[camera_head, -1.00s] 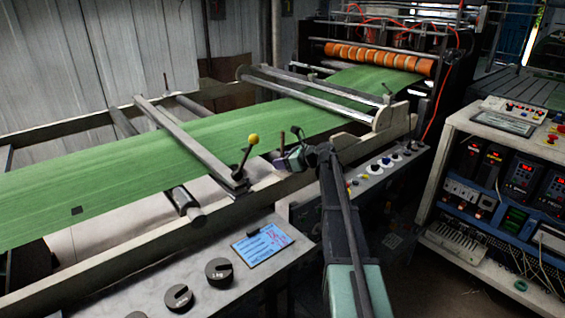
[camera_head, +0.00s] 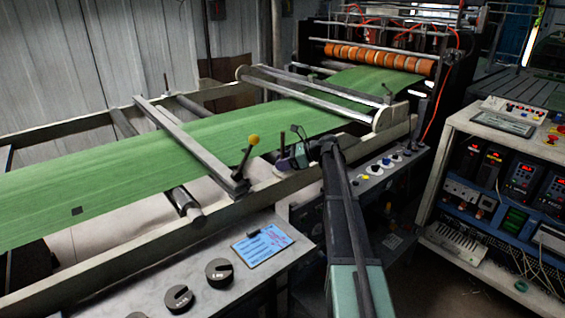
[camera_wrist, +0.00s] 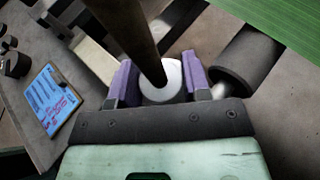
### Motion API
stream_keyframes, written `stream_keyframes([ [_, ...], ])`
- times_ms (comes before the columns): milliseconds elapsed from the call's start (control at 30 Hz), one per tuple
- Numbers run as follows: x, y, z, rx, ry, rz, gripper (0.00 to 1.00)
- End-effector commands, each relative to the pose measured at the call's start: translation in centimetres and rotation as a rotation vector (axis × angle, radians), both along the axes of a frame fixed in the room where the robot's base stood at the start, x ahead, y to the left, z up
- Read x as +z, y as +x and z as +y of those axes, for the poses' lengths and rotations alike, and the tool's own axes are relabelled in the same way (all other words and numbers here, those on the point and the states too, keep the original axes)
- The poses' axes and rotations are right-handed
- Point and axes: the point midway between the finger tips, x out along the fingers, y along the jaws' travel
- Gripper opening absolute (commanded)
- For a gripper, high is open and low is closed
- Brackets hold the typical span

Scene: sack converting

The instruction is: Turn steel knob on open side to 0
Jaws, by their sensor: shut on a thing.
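A pale, round steel knob (camera_wrist: 160,95) sits between the purple fingers of my gripper (camera_wrist: 159,74) in the wrist view. The fingers are shut on its two sides. A dark brown rod (camera_wrist: 128,32) runs from the top edge down over the knob and hides part of it. In the head view my gripper (camera_head: 287,162) is at the machine's near rail, right of the yellow-ball lever (camera_head: 253,140). The brown rod (camera_head: 282,142) stands there too. The knob is too small and covered to make out in the head view, and I cannot read any scale or pointer.
A dark roller end (camera_wrist: 245,68) lies close right of the fingers. The green web (camera_head: 130,165) runs behind. Black dials (camera_head: 219,271) and a blue label (camera_head: 262,245) are on the front panel. A button panel (camera_head: 378,168) is right of my gripper.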

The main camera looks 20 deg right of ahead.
Motion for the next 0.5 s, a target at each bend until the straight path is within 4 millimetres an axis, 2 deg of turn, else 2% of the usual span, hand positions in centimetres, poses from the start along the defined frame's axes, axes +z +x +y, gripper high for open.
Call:
stream_keyframes([
  [500, 0.0, 0.19, -0.1, 0.408, 0.0, 0.0, 0.2],
])
